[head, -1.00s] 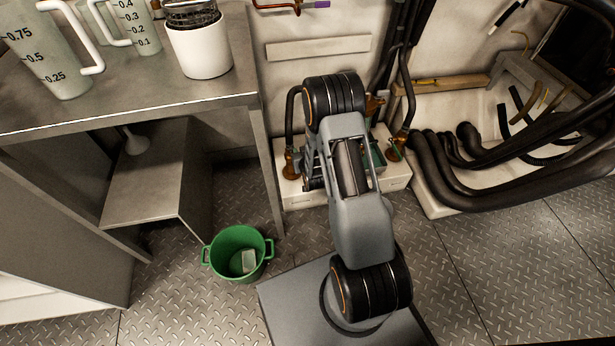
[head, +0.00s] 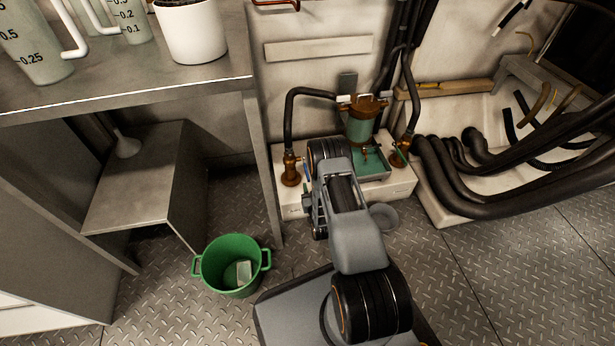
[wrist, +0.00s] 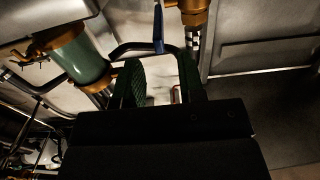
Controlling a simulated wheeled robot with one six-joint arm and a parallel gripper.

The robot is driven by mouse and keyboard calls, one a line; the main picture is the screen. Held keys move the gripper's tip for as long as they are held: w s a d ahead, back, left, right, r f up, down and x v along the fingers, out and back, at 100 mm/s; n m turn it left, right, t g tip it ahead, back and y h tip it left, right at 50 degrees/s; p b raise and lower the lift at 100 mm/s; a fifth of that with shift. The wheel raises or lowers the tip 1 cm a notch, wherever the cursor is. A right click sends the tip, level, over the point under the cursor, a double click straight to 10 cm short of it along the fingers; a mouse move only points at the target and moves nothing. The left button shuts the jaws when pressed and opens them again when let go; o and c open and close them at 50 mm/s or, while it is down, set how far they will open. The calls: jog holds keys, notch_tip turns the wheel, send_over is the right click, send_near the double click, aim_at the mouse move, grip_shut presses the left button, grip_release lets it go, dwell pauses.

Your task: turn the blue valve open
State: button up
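The blue valve handle (wrist: 158,27) shows in the wrist view as a narrow upright blue bar, beside a brass fitting (wrist: 193,12) at the top. My gripper (wrist: 160,66) is open, with green-padded fingers apart and nothing seen between them. In the picture the blue handle lies between and just above the fingertips; I cannot tell whether they touch it. In the head view a small bit of blue (head: 306,171) shows right of the left brass fitting (head: 290,170), beside my wrist. My gripper there is mostly hidden by my arm.
A green canister (head: 360,127) with a brass top stands on the white base, with black hoses around it. A green bucket (head: 213,272) stands on the floor at left, near a metal table (head: 150,92). Thick black pipes run at right.

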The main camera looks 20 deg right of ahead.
aim_at(307, 173)
jog(key=w+b, duration=0.1)
jog(key=w, duration=0.2)
jog(key=w+d+b, duration=0.1)
jog(key=w, duration=0.3)
jog(key=shift+d, duration=0.2)
grip_shut()
dwell(0.4)
